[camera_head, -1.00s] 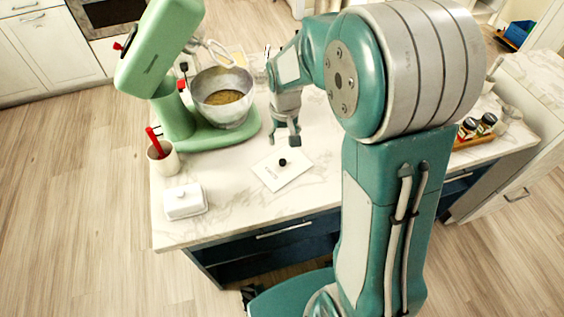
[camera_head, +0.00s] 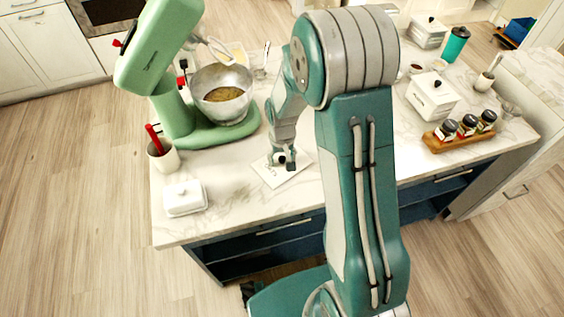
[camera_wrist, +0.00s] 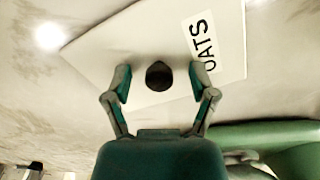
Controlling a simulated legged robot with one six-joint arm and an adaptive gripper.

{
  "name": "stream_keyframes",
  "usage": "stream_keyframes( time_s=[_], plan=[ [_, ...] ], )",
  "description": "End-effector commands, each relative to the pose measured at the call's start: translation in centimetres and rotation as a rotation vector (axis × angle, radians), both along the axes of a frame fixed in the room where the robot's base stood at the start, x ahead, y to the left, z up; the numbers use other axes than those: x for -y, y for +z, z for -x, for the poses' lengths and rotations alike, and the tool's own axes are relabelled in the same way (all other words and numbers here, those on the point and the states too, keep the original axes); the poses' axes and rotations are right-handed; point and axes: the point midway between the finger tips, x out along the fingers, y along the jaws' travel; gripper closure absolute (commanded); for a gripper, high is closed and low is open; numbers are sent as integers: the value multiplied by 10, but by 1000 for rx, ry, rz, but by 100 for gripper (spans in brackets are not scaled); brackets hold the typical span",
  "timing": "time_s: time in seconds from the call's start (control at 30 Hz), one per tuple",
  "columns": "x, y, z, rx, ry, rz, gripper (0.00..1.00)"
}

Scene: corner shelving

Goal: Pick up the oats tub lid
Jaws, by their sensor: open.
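The oats tub lid (camera_head: 285,178) is a flat white square with a dark round knob, lying on the marble counter. In the wrist view the lid (camera_wrist: 110,48) carries a label reading OATS, and its dark knob (camera_wrist: 159,75) sits between my two fingertips. My gripper (camera_head: 282,158) is open and low over the lid, pointing down. In the wrist view my gripper (camera_wrist: 160,82) has one finger on each side of the knob, with a gap on both sides. In the head view the fingers partly hide the knob.
A green stand mixer (camera_head: 176,115) with a metal bowl (camera_head: 222,79) stands left of my gripper. A white butter dish (camera_head: 184,198) and a utensil cup (camera_head: 163,154) are at the left. A white canister (camera_head: 432,97) and a spice rack (camera_head: 461,135) stand at the right.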

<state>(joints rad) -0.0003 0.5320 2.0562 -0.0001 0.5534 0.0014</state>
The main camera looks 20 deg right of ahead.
Motion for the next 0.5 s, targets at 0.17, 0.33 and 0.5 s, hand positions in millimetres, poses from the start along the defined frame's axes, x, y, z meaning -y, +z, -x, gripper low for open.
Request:
stream_keyframes(
  time_s=[0.17,0.33,0.5],
  plan=[
    [0,0,0,0,0,0,26],
    [0,0,0,0,0,0,89],
    [0,-1,0,-1,0,0,100]
  ],
)
